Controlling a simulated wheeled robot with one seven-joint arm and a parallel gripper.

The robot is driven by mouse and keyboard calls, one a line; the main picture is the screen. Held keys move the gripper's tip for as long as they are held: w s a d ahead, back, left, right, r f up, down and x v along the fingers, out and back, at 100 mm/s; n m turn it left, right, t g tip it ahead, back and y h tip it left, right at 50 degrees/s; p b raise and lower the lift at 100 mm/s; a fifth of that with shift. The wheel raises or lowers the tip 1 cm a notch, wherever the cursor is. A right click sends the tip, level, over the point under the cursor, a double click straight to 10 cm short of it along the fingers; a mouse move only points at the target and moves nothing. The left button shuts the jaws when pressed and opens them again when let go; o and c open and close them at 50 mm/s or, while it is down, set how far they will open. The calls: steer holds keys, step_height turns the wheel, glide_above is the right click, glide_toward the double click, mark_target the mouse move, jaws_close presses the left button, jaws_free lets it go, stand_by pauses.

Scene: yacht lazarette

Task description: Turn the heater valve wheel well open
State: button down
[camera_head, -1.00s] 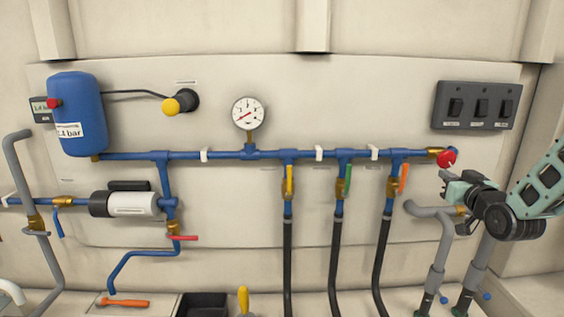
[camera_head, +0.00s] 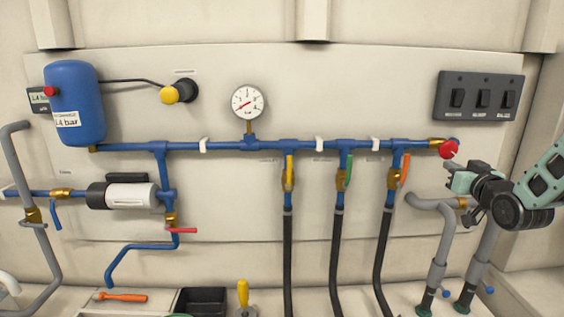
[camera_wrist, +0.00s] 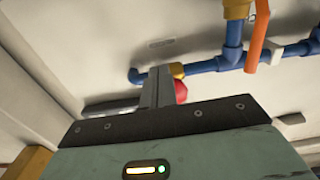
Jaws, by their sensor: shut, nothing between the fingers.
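The red valve wheel (camera_head: 449,149) sits at the right end of the blue pipe, on a brass fitting. It faces out from the panel. My gripper (camera_head: 450,175) is just below and beside the wheel, with its fingers pointing left and up. In the wrist view, my closed fingers (camera_wrist: 157,88) stand in front of the red wheel (camera_wrist: 181,91) and hide part of it. Nothing is held between the fingers. I cannot tell whether a fingertip touches the wheel.
An orange lever (camera_head: 405,170) hangs left of the wheel. A grey switch panel (camera_head: 479,95) is above it. Grey pipes (camera_head: 440,240) with a brass fitting run below my gripper. A pressure gauge (camera_head: 248,102) is on the blue pipe. The wall between gauge and switch panel is clear.

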steer(key=s+b, duration=0.1)
steer(key=s, duration=0.5)
steer(key=shift+d+f, duration=0.15)
steer(key=shift+f, duration=0.15)
steer(key=s+a+f+n+g+y+b, duration=0.1)
steer(key=s+a+f+g, duration=0.2)
steer(key=a, duration=0.5)
steer(key=s+a+f+n+g+y, duration=0.1)
steer(key=s+a+f+g, duration=0.25)
steer(key=a, duration=0.35)
steer(key=s+a+f+n+g+b, duration=0.1)
steer(key=s+a+f+g, duration=0.2)
steer(key=a, duration=0.5)
steer(key=s+a+n+g, duration=0.1)
steer(key=s+a+g, duration=0.1)
steer(key=s, duration=0.7)
steer(key=s+a+f+n+g+h, duration=0.1)
steer(key=s+a+n+g, duration=0.1)
steer(key=s, duration=0.7)
steer(key=s+a+f+n+g+h, duration=0.1)
steer(key=s+g, duration=0.3)
steer(key=s, duration=0.5)
steer(key=shift+a, duration=0.75)
